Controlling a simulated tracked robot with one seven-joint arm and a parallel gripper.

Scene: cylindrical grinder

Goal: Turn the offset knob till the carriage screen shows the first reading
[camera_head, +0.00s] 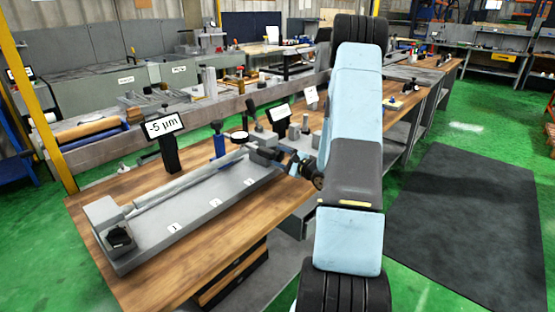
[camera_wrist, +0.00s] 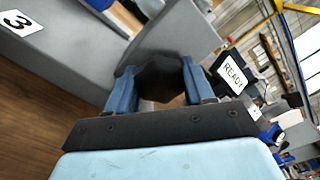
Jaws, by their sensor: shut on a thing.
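The grey grinder bed (camera_head: 190,218) lies along the wooden bench in the head view, with a long pale bar above it. A dark knob (camera_wrist: 160,82) fills the space between the blue fingers of my gripper (camera_wrist: 158,74) in the wrist view. The gripper is shut on this knob, at the right end of the machine. In the head view my gripper (camera_head: 300,163) is small and the knob is mostly hidden by it. A screen (camera_head: 165,126) on a dark post behind the bed reads -5 µm. Another screen in the wrist view (camera_wrist: 232,73) reads READY.
Number plates stand along the bed front; plate 3 (camera_wrist: 15,22) shows in the wrist view. A black block (camera_head: 118,236) sits at the bed's left end. A smaller screen (camera_head: 279,113) and upright parts stand behind my gripper. A dark mat (camera_head: 470,220) covers clear floor at right.

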